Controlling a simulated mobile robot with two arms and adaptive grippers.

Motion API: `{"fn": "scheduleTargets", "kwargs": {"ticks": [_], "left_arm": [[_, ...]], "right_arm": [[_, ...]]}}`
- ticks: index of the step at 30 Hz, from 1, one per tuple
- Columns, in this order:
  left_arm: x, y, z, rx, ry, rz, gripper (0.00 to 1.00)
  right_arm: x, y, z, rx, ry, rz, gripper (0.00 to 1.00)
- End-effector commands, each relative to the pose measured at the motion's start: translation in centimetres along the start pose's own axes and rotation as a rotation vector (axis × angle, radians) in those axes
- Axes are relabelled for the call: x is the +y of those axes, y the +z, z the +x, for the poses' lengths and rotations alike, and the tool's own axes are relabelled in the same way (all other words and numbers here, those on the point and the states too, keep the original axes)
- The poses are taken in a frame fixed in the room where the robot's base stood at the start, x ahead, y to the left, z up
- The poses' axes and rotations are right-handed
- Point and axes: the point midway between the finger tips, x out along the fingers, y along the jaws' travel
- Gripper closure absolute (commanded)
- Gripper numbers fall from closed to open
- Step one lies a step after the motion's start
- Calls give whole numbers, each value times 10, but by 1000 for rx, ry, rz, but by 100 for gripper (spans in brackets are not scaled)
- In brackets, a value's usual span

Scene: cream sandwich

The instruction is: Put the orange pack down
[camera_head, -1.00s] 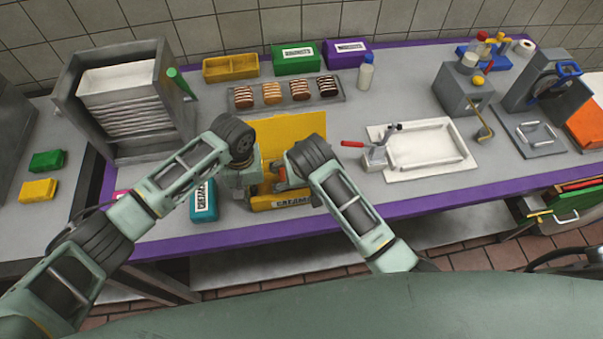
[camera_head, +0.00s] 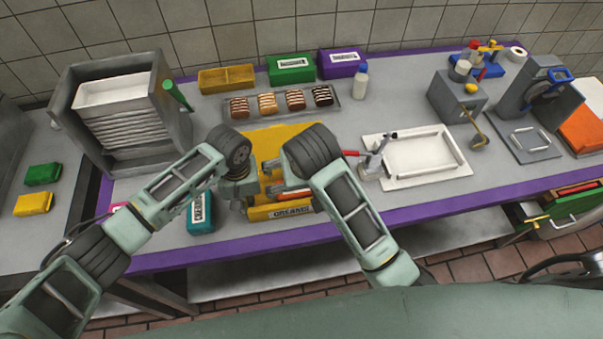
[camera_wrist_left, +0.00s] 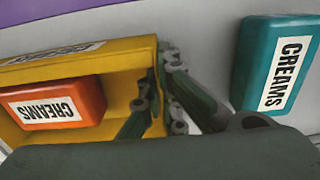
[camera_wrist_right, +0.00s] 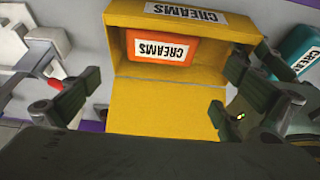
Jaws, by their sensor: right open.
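The orange pack (camera_wrist_right: 165,47) lies inside the open yellow box (camera_wrist_right: 180,100), its CREAMS label facing up; it also shows in the left wrist view (camera_wrist_left: 60,102). In the head view (camera_head: 278,207) my arms partly hide the box. My left gripper (camera_wrist_left: 157,75) is at the box's side wall, one finger inside and one outside, closed on the wall. My right gripper (camera_wrist_right: 155,105) is open above the box's raised lid, its fingers wide apart and clear of the pack.
A teal pack (camera_head: 201,212) lies left of the box. A white tray (camera_head: 425,170) with a red-handled tool (camera_head: 372,164) stands to the right. Behind are a tray of coated bars (camera_head: 281,115) and green (camera_head: 291,72) and purple (camera_head: 341,65) boxes.

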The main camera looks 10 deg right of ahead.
Motion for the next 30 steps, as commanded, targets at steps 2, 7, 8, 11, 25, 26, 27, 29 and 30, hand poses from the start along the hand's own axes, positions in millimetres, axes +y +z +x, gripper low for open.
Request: {"fn": "scheduleTargets", "kwargs": {"ticks": [2, 7, 8, 11, 25, 26, 27, 29, 30], "left_arm": [[0, 0, 0, 0, 0, 0, 100], [0, 0, 0, 0, 0, 0, 100], [0, 0, 0, 0, 0, 0, 100], [0, 0, 0, 0, 0, 0, 100], [0, 0, 0, 0, 0, 0, 84], [0, 0, 0, 0, 0, 0, 81], [0, 0, 0, 0, 0, 0, 77], [0, 0, 0, 0, 0, 0, 72], [0, 0, 0, 0, 0, 0, 70]], "right_arm": [[-1, -1, -14, 3, -2, 0, 0], [-1, 0, -29, 0, -1, 0, 0], [-1, 0, -30, 0, -1, 0, 0], [0, 0, -32, 0, -1, 0, 0], [0, 0, -32, 0, -1, 0, 0], [0, 0, -32, 0, -1, 0, 0], [0, 0, -32, 0, -1, 0, 0], [0, 0, -32, 0, -1, 0, 0], [0, 0, -32, 0, -1, 0, 0]]}}
